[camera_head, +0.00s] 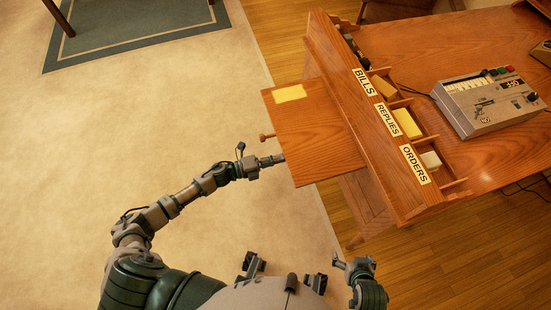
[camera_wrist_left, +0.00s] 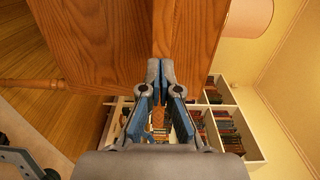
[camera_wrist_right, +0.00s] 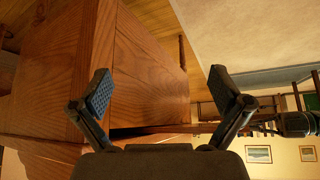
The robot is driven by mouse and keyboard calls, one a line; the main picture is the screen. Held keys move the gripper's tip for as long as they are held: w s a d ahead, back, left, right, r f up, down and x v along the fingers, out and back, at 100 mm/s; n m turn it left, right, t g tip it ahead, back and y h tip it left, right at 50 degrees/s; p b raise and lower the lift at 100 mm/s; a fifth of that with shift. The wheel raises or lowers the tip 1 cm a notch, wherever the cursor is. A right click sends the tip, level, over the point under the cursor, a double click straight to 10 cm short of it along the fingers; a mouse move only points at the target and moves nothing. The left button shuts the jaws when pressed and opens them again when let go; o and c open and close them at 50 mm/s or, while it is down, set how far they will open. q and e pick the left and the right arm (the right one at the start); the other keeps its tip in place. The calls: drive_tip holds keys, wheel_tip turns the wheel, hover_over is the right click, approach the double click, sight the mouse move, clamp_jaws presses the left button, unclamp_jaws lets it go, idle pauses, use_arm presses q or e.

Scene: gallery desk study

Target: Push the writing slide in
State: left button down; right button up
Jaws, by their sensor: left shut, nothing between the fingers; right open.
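The writing slide (camera_head: 315,135) is a flat wooden board sticking out from the left side of the desk, with a yellow note (camera_head: 290,93) on top. A small wooden knob (camera_head: 266,136) shows at its outer side. My left gripper (camera_head: 280,159) is shut and empty at the slide's outer edge. In the left wrist view its fingertips (camera_wrist_left: 161,68) meet or nearly meet the slide's edge (camera_wrist_left: 163,30); contact is not certain. My right gripper (camera_head: 355,265) is open and empty, low in the picture. Its spread fingers (camera_wrist_right: 160,92) face the desk's wooden side in the right wrist view.
The desk (camera_head: 440,45) carries a rack labelled BILLS, REPLIES and ORDERS (camera_head: 388,118), holding yellow and white items. A grey machine (camera_head: 487,103) with buttons stands right of it. Open carpet (camera_head: 150,120) lies left of the slide. A bookshelf (camera_wrist_left: 232,125) shows in the left wrist view.

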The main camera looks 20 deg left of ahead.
use_arm(q)
drive_tip(key=b, duration=0.2)
approach(339, 141)
drive_tip(key=shift+w+d+f, duration=0.25)
drive_tip(key=shift+f, duration=0.4)
drive_tip(key=b+x, duration=0.2)
drive_tip(key=x, duration=0.6)
drive_tip(key=shift+w+d, duration=0.1)
drive_tip(key=shift+d, duration=0.15)
drive_tip(key=shift+w+d+r, duration=0.15)
drive_tip(key=shift+w+d, duration=0.15)
use_arm(e)
drive_tip(key=w+a+r+t+y, duration=0.2)
drive_tip(key=w+a+r+t, duration=0.2)
drive_tip(key=w+r+t, duration=0.4)
drive_tip(key=shift+w+a+r+t+y, duration=0.25)
drive_tip(key=shift+w+r+t+y, duration=0.25)
drive_tip(key=shift+w, duration=0.45)
drive_tip(key=shift+w+f, duration=0.1)
drive_tip(key=shift+f, duration=0.05)
use_arm(q)
drive_tip(key=shift+a, duration=0.1)
